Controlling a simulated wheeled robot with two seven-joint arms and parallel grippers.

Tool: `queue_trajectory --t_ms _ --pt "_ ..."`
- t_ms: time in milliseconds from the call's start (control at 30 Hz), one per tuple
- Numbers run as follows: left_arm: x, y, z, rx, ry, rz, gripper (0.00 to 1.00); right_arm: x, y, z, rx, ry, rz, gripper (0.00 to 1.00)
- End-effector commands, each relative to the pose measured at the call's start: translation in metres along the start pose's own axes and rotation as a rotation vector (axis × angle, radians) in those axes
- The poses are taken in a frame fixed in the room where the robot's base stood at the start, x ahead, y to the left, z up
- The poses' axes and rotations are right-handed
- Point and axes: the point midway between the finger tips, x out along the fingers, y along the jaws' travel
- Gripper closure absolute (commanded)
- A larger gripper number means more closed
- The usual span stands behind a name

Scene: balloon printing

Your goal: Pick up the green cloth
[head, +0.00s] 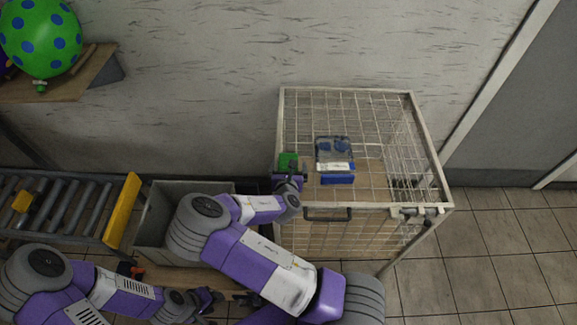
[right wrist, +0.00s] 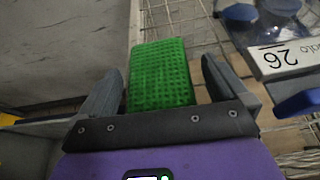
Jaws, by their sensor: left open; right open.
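The green cloth (head: 288,161) lies on top of the wire cage (head: 347,97), near its left edge. In the right wrist view the green cloth (right wrist: 160,75) is a textured green piece between the two fingers of my right gripper (right wrist: 161,72), with a gap on each side. The right gripper is open, and it also shows small at the cage's left edge in the head view (head: 290,180). My left gripper (head: 209,299) is open and low at the bottom of the head view, away from the cloth.
A clear box with blue parts (head: 335,150) sits on the cage right of the cloth; its label shows close in the right wrist view (right wrist: 285,55). A grey bin (head: 152,215) and a roller conveyor (head: 60,203) stand left. A green balloon (head: 40,40) is top left.

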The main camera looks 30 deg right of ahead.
Motion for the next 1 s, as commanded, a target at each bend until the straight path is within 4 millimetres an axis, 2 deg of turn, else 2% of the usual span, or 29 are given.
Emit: queue_trajectory --t_ms 233,567,833,1000 --pt "0.000 0.000 0.000 0.000 0.000 0.000 0.57 0.002 0.000 0.000 0.000 0.001 0.001 0.02" --pt "0.000 0.000 0.000 0.000 0.000 0.000 0.57 0.001 0.000 0.000 0.001 0.000 0.001 0.51" --pt "-0.001 0.000 0.000 0.000 0.000 0.000 0.57 0.000 0.001 0.004 0.001 0.000 0.001 0.51" --pt "-0.006 0.002 0.000 0.000 0.000 0.000 0.57 -0.011 0.001 0.028 0.004 -0.002 0.002 0.51"
